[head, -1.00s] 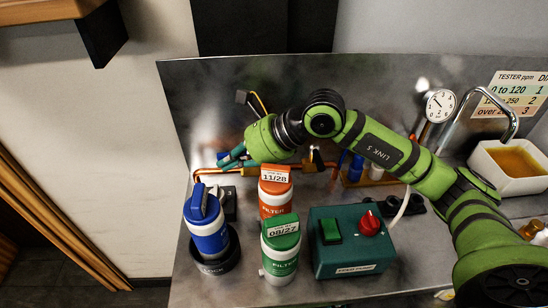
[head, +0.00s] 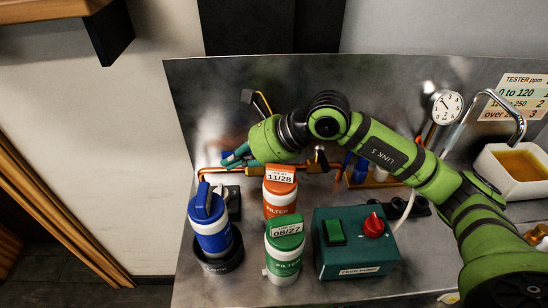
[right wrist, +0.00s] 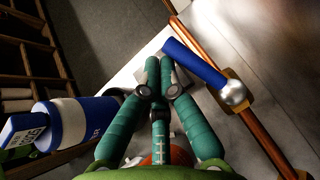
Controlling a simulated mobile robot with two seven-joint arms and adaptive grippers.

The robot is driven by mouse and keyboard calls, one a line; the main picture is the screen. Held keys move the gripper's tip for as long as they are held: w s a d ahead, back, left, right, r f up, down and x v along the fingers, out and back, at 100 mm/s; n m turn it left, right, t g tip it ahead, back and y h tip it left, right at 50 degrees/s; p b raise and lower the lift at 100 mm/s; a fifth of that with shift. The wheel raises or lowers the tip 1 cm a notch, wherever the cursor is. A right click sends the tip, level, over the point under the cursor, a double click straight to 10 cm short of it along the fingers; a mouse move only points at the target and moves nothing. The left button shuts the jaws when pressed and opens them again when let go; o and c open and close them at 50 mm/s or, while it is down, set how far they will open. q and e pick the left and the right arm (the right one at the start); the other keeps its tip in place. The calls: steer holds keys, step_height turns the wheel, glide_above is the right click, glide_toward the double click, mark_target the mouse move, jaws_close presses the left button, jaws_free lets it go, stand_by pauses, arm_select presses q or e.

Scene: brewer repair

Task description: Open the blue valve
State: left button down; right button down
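The blue valve handle (right wrist: 195,62) shows in the right wrist view, on a silver ball fitting (right wrist: 234,93) along a copper pipe (right wrist: 262,132). In the head view only a little blue (head: 227,155) shows by my fingers. My right gripper (right wrist: 161,70) has teal fingers drawn together at the tips. The tips lie just beside the free end of the handle, and nothing shows between them. Whether they touch it I cannot tell. In the head view the right gripper (head: 236,157) is low over the pipe at the left of the counter. My left gripper is not in view.
A blue filter (head: 209,222) stands in a black holder near the gripper. An orange filter (head: 279,195) and a green filter (head: 284,250) stand close by. A teal switch box (head: 355,250) is to their right. A gauge (head: 446,107) and a basin (head: 515,170) are farther right.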

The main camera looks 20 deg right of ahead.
steer(key=v, duration=1.2)
